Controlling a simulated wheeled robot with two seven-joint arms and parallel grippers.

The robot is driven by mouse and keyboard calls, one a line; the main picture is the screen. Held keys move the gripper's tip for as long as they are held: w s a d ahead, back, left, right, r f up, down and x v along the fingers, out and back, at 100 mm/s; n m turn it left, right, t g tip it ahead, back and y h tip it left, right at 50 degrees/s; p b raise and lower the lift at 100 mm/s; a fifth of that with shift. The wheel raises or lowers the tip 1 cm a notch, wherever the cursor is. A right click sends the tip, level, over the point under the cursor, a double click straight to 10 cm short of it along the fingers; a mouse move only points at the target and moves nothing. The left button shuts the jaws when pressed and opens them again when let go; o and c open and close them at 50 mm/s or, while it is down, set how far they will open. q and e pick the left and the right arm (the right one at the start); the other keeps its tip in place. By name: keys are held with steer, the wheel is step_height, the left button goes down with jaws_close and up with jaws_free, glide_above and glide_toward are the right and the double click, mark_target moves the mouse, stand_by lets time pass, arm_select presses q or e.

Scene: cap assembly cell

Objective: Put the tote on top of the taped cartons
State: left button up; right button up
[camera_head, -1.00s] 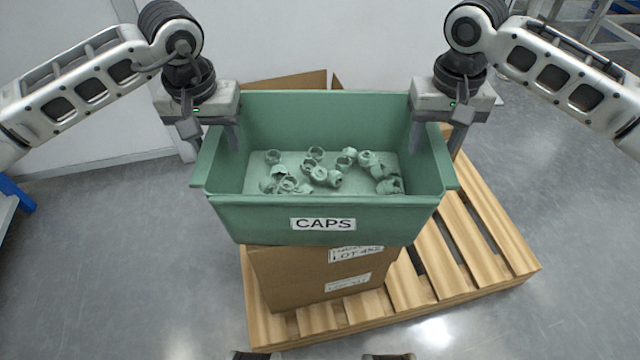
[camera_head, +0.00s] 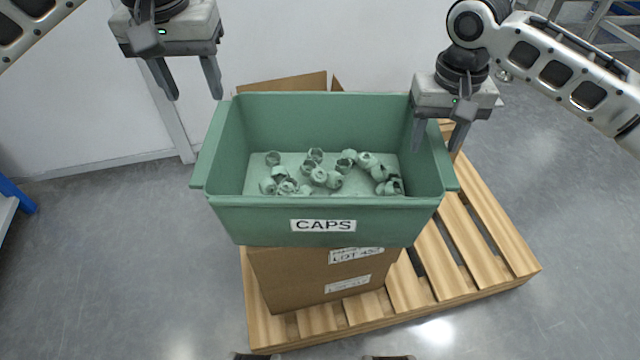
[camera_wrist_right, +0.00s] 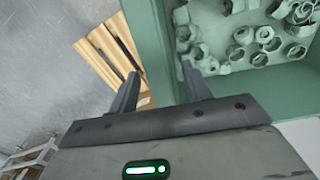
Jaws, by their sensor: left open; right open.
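The green tote (camera_head: 270,215), labelled CAPS, rests on top of the taped cartons (camera_head: 315,280) and holds several loose caps. It sits level and hides most of the cartons. My left gripper (camera_head: 193,97) is open and empty, up and to the left of the tote, clear of its rim. My right gripper (camera_head: 437,150) is open at the tote's right wall, with its fingers on either side of the rim. In the right wrist view the tote wall (camera_wrist_right: 150,35) passes between the open fingers (camera_wrist_right: 163,88).
The cartons stand on a wooden pallet (camera_head: 480,235), with bare slats to the right. An open carton flap (camera_head: 285,84) shows behind the tote. A white wall (camera_head: 80,90) is at the back left. Grey floor (camera_head: 130,270) is free on both sides.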

step_height(320, 180, up, 11)
stand_by(0.3)
stand_by(0.5)
